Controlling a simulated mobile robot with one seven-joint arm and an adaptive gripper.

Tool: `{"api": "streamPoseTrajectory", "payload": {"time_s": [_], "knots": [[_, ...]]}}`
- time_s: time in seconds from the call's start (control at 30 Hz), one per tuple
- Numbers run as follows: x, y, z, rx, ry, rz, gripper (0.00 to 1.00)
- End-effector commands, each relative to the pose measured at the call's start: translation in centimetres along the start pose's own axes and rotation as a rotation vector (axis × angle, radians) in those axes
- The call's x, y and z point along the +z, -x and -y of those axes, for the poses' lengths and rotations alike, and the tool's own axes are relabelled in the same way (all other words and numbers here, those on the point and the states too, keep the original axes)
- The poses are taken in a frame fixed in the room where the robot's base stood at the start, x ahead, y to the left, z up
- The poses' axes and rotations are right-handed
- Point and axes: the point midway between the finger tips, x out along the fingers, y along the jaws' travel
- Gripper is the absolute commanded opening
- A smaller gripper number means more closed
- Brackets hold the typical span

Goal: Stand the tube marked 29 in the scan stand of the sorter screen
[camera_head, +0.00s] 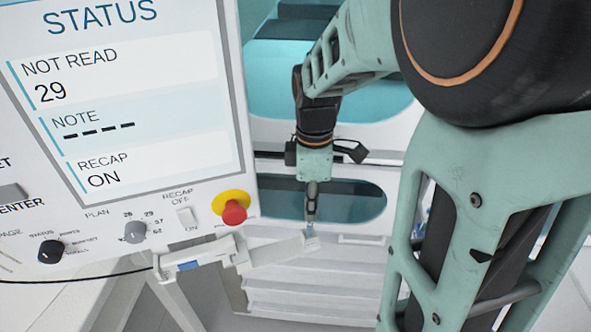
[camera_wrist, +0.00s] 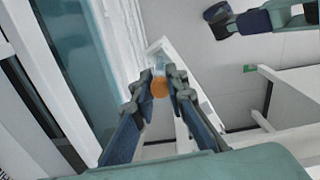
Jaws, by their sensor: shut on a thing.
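My gripper (camera_head: 311,214) points down beside the sorter screen (camera_head: 145,100), shut on a small tube. In the wrist view the tube's orange cap (camera_wrist: 159,87) is between the fingertips of my gripper (camera_wrist: 160,80). The tube's pale clear body (camera_wrist: 160,63) shows beyond the cap. Its number cannot be read. A white bracket (camera_head: 275,251), seemingly the scan stand, reaches out below the screen. The tube's lower end is at the bracket's right end; I cannot tell whether it is inside or just above it. The screen reads NOT READ 29, with a dashed NOTE and RECAP ON.
A red stop button (camera_head: 234,212) on a yellow base, a recap switch (camera_head: 186,217) and a plan dial (camera_head: 135,232) sit on the panel near the bracket. A white cabinet with teal openings (camera_head: 345,200) stands behind my gripper. A black cable (camera_head: 75,281) runs below the panel.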

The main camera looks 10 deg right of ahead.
Motion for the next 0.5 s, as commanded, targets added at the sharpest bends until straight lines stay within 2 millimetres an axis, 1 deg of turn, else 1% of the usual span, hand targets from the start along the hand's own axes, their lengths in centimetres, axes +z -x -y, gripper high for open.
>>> {"api": "streamPoseTrajectory", "payload": {"time_s": [0.27,0.5], "knots": [[0.01,-0.05,0.00,0.000,0.000,0.000,0.00],[0.01,-0.73,0.01,0.000,0.000,0.000,0.00]]}}
